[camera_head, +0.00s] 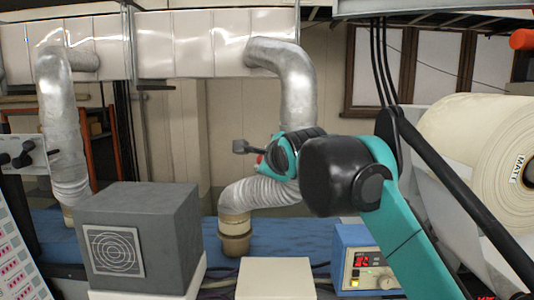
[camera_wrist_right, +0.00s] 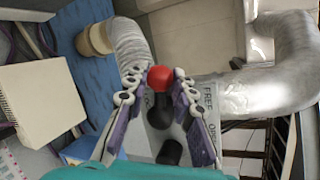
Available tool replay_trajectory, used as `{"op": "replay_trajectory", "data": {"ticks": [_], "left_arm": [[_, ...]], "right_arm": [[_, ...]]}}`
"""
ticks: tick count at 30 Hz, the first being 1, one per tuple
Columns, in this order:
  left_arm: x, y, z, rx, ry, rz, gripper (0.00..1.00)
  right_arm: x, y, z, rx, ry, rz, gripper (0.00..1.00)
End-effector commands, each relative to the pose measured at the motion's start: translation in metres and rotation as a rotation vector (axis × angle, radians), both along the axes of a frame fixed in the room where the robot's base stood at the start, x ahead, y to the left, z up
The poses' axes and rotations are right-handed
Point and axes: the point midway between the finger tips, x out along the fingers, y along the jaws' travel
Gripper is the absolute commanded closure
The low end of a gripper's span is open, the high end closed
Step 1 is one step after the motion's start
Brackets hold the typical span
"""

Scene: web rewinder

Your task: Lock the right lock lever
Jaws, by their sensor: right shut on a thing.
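The right lock lever shows as a red round knob (camera_wrist_right: 160,78) in the right wrist view. A small bit of red also shows in the head view (camera_head: 260,159). My right gripper (camera_wrist_right: 158,80) has its two fingers closed on either side of the red knob. In the head view the right gripper (camera_head: 264,158) is at mid-picture, mostly seen from behind. A pale plate (camera_wrist_right: 208,90) with lettering, including "FREE", lies behind the knob. My left gripper is out of view.
A silver duct (camera_head: 298,85) rises just behind the right gripper. A grey box (camera_head: 165,210) stands at the left, a blue control box (camera_head: 352,250) below the arm, and a large white roll (camera_head: 465,140) at the right. Another panel with black levers (camera_head: 22,158) is at far left.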

Motion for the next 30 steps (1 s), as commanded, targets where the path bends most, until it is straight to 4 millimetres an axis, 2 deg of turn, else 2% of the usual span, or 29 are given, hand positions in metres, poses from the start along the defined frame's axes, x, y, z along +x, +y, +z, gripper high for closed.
{"op": "replay_trajectory", "data": {"ticks": [12, 21, 30], "left_arm": [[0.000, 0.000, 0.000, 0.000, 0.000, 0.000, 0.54], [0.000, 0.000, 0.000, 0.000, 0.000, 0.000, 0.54], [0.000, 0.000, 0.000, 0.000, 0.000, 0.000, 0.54]], "right_arm": [[0.000, 0.003, -0.015, -0.294, 0.002, 0.002, 1.00], [0.000, 0.002, -0.019, -0.380, 0.001, 0.002, 1.00], [0.000, 0.002, -0.019, -0.393, 0.002, 0.001, 1.00]]}}
